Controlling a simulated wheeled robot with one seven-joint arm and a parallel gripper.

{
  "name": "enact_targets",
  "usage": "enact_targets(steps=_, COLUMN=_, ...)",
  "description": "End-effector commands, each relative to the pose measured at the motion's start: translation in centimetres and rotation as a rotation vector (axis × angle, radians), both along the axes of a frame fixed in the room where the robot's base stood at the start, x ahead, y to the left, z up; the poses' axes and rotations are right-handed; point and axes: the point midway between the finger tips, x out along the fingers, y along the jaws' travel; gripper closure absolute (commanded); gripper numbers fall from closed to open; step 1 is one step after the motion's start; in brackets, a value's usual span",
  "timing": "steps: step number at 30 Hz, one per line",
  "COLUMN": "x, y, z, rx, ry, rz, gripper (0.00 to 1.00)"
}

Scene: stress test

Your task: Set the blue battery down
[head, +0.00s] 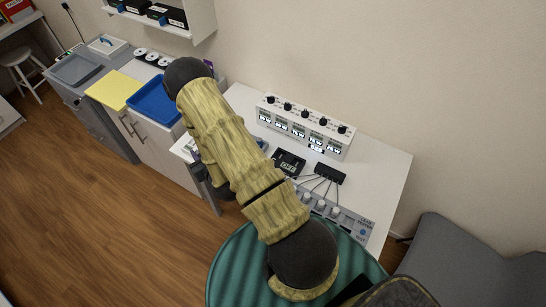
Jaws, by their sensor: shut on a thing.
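My arm crosses the middle of the head view, and its bark-textured upper link covers what lies behind it. I cannot make out my gripper's fingers; they are hidden behind the arm. I cannot clearly see the blue battery. A small bluish bit (261,143) shows at the arm's right edge over the white table (385,180), too small to identify.
On the table stand a white panel with knobs and lit displays (305,126), a black device with a display (289,161) and a black block with cables (330,173). Left are a blue tray (153,101) and yellow mat (115,91). A green ribbed round surface (235,270) is nearest.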

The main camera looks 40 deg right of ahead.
Motion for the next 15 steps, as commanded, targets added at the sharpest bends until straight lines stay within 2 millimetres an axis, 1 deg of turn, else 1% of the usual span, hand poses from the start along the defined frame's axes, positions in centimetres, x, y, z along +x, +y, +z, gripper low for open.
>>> enact_targets(steps=11, x=0.02, y=0.01, z=-0.03, rx=0.000, ry=-0.001, rz=0.001, gripper=1.00)
enact_targets(steps=15, x=0.53, y=-0.50, z=-0.49, rx=-0.001, ry=-0.002, rz=0.001, gripper=1.00)
